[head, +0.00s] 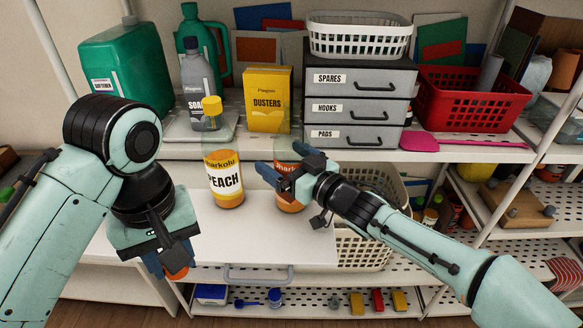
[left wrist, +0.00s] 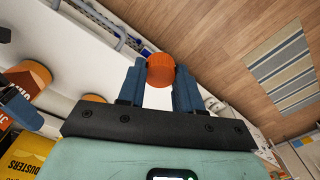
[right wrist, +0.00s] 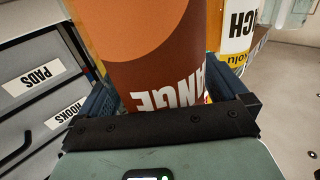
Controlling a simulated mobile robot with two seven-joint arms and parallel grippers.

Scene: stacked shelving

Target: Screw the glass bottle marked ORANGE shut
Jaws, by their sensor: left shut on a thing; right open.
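The glass bottle marked ORANGE (head: 290,205) stands on the white worktop, its upper part partly hidden by my right gripper (head: 287,165). Its brown label (right wrist: 150,80) fills much of the right wrist view, with the letters "ANGE" upside down. My right gripper is open, with one finger on each side of the bottle. My left gripper (head: 170,266) is shut on an orange screw cap (left wrist: 160,69), which also shows at its fingertips in the head view (head: 178,273). It is low at the left, apart from the bottle. The bottle's mouth is not clearly visible.
A bottle marked PEACH (head: 225,182) with a yellow cap (head: 211,104) stands just left of the ORANGE bottle. Behind are a yellow DUSTERS box (head: 268,99) and grey drawers (head: 359,105). A cream basket (head: 360,247) is at the right. The worktop (head: 225,237) is clear in front.

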